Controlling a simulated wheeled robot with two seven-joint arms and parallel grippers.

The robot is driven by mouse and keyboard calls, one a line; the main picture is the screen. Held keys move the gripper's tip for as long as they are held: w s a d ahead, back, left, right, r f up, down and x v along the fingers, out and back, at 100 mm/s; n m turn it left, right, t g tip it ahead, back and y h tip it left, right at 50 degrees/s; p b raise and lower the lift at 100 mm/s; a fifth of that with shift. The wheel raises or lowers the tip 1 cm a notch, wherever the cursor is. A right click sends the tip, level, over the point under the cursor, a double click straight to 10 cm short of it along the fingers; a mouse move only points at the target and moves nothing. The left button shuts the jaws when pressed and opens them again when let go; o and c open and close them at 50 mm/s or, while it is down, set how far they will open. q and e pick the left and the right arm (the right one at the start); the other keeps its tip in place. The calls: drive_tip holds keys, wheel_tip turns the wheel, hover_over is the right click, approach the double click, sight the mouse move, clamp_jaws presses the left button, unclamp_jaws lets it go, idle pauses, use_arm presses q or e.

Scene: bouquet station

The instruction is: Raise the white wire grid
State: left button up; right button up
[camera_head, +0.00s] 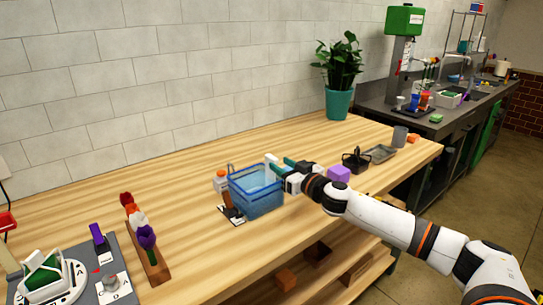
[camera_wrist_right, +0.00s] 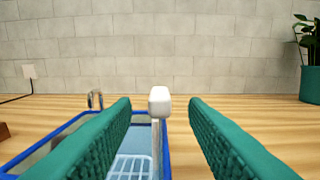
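The white wire grid (camera_wrist_right: 130,167) lies low inside a blue-rimmed clear tub (camera_head: 258,200), partly hidden by the tub and my left-hand finger in the right wrist view. A white upright with a blocky white top (camera_wrist_right: 160,101) rises at the tub's right side; it also shows in the head view (camera_head: 270,160). My right gripper (camera_head: 279,165) is open at the tub's right rim, its teal fingers on either side of the white top. In the right wrist view the gripper (camera_wrist_right: 160,104) shows clear gaps on both sides of it. My left gripper is not in view.
A white-and-orange bottle (camera_head: 221,182) stands left of the tub. A wooden flower rack (camera_head: 153,262) is at the left front. A potted plant (camera_head: 338,103) stands behind. The table behind the tub is clear.

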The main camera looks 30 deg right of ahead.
sight(277, 162)
drive_tip(key=shift+w+a+p, duration=0.15)
drive_tip(key=shift+w+p, duration=0.15)
drive_tip(key=shift+w, duration=1.1)
drive_tip(key=shift+w+a+p, duration=0.1)
drive_tip(key=shift+w+p, duration=0.15)
drive_tip(key=shift+w, duration=1.1)
clamp_jaws()
